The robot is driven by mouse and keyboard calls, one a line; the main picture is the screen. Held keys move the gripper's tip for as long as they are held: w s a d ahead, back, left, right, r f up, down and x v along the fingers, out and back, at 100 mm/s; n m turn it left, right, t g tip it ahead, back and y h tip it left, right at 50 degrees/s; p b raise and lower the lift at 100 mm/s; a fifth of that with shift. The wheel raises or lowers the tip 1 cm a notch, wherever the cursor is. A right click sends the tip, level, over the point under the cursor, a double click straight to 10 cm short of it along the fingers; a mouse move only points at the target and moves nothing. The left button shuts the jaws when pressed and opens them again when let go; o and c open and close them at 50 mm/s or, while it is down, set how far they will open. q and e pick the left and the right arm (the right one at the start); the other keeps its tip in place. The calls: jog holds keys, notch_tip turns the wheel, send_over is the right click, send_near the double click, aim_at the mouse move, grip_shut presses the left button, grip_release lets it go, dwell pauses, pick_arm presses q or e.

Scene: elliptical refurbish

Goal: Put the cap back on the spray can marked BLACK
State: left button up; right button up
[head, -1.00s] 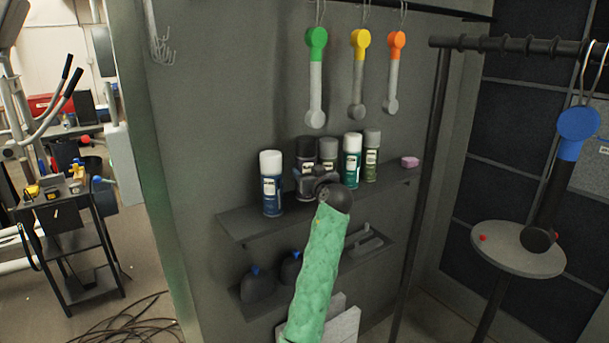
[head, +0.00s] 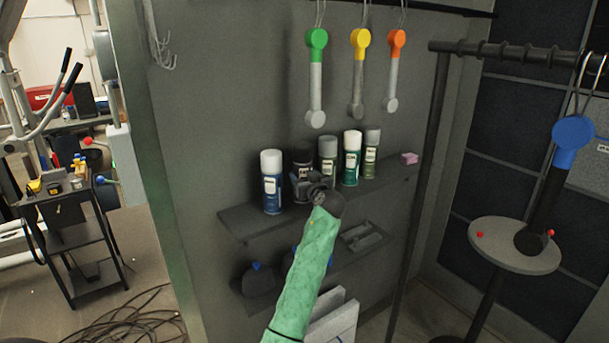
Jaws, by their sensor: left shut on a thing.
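A dark spray can (head: 302,159) stands among the spray cans on the upper shelf, second from the left. Its lettering is too small to read, and its lower body is partly hidden by my gripper. My left gripper (head: 305,187), on a green-sleeved arm from below, is at that can's body and shut on it. The fingertips are hard to make out against the dark can. Its top looks dark and sits lower than the neighbouring tops; I cannot make out a separate cap. My right gripper is not in view.
A white-capped blue can (head: 272,187) stands close on the left. A grey-capped can (head: 328,150), a teal can (head: 351,165) and an olive can (head: 371,158) stand to the right. A pink block (head: 409,158) lies at the upper shelf's right end. Handled tools hang above.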

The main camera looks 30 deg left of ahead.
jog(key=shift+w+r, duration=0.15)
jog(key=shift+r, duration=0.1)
pick_arm(q)
jog(key=o, duration=1.3)
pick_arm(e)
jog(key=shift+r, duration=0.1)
pick_arm(q)
jog(key=shift+s+d, duration=0.1)
jog(key=shift+s+d+f+b, duration=0.1)
jog(key=shift+s+d+b, duration=0.1)
jog(key=shift+d+b, duration=0.1)
jog(key=b+v, duration=0.3)
jog(key=v, duration=0.8)
jog(key=shift+b, duration=0.35)
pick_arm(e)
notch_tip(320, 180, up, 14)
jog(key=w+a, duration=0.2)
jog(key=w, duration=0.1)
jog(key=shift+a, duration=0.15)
